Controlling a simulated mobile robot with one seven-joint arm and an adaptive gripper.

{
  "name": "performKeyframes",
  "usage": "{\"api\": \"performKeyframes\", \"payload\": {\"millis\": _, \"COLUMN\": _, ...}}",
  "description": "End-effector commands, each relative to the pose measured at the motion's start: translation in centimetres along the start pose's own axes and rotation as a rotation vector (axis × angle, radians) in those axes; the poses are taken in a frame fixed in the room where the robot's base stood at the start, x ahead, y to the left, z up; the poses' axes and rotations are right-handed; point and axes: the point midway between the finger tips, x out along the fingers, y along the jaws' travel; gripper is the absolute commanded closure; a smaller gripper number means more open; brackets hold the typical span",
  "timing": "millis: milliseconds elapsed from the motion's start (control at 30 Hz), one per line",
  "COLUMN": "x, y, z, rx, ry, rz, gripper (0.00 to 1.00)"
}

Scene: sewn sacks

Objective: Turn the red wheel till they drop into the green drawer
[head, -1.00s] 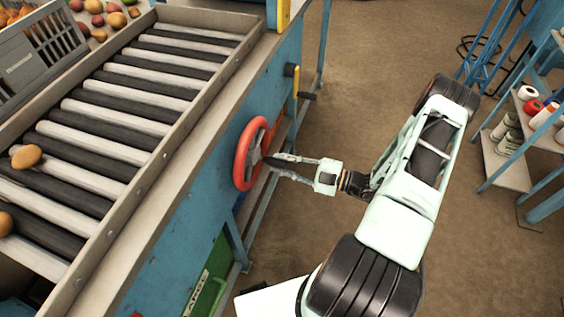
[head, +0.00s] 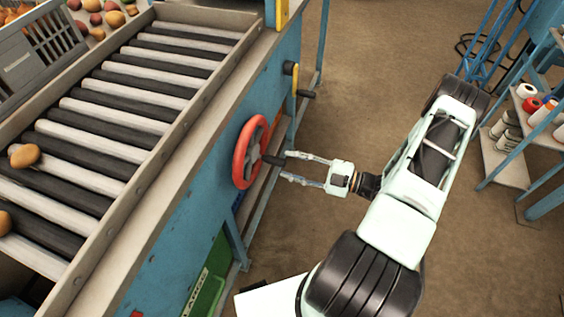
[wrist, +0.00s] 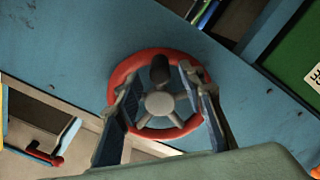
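The red wheel (head: 240,160) stands upright on the blue side panel of the machine, with a dark knob (head: 272,160) sticking out from it. In the wrist view the wheel's red rim (wrist: 119,76), grey hub and dark knob (wrist: 159,72) are ahead of me. My gripper (head: 287,166) is open and empty, its fingertips just short of the knob. In the wrist view its two fingers spread either side of the hub. A green drawer front (head: 210,282) with a pale label shows low on the machine; its inside is hidden. Potato-like produce (head: 25,155) lies on the rollers.
The roller bed (head: 110,125) runs along the machine's top, with a grey crate (head: 40,60) at its far left. A black handle (head: 306,94) juts out beyond the wheel. Shelves with spools (head: 505,145) stand right. The brown floor between is clear.

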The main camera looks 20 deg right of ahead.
Motion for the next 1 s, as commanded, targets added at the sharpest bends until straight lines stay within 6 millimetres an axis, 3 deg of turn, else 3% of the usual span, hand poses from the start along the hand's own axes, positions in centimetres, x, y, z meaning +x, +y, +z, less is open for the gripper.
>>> {"api": "performKeyframes", "payload": {"millis": 200, "x": -4.9, "y": 0.0, "z": 0.1, "rx": -0.002, "ry": -0.003, "rz": 0.000, "gripper": 0.63}}
{"api": "performKeyframes", "payload": {"millis": 433, "x": -7.9, "y": 0.0, "z": 0.0, "rx": -0.002, "ry": -0.001, "rz": -0.002, "gripper": 0.63}}
{"api": "performKeyframes", "payload": {"millis": 833, "x": -8.3, "y": 0.0, "z": -0.1, "rx": -0.002, "ry": 0.002, "rz": -0.003, "gripper": 0.63}}
{"api": "performKeyframes", "payload": {"millis": 1000, "x": -7.1, "y": 0.2, "z": -1.0, "rx": -0.081, "ry": 0.032, "rz": -0.077, "gripper": 0.63}}
